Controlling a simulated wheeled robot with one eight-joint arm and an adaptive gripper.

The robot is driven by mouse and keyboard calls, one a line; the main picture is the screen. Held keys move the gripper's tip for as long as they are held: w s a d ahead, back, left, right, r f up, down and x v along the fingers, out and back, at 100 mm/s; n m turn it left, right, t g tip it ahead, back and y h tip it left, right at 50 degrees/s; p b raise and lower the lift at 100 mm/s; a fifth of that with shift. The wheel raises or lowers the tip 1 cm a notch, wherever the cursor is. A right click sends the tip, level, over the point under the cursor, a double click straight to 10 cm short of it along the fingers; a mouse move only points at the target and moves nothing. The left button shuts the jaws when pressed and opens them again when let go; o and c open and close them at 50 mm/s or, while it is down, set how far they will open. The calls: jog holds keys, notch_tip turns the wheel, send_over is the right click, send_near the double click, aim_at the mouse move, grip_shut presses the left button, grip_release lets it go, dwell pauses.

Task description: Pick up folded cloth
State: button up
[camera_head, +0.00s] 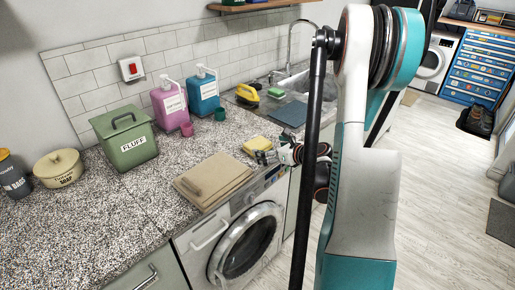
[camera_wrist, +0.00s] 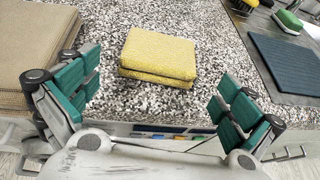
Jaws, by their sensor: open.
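The folded cloth is yellow and lies flat in layers on the speckled counter; I see it in the head view (camera_head: 257,144) and in the wrist view (camera_wrist: 160,54). My gripper (camera_wrist: 157,92) is open and empty, with its green-padded fingers spread wide to the left and right of the cloth's near side. The cloth lies beyond the fingers in the wrist view, and neither finger appears to touch it. In the head view my gripper (camera_head: 274,156) is small and partly hidden by my arm, close to the cloth at the counter's front edge.
A tan flat stack (camera_head: 207,183) lies left of the cloth, close to the left finger in the wrist view. A dark blue mat (camera_head: 287,113) lies to the right. A green bin (camera_head: 126,140) and pump bottles stand behind. A washing machine (camera_head: 242,240) sits below the counter.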

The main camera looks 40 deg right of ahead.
aim_at(261, 145)
jog(key=b+x, duration=0.1)
jog(key=x, duration=0.4)
jog(key=shift+w+r+b, duration=0.1)
jog(key=shift+r+b, duration=0.05)
jog(key=shift+b, duration=0.25)
jog(key=shift+r, duration=0.1)
jog(key=c, duration=1)
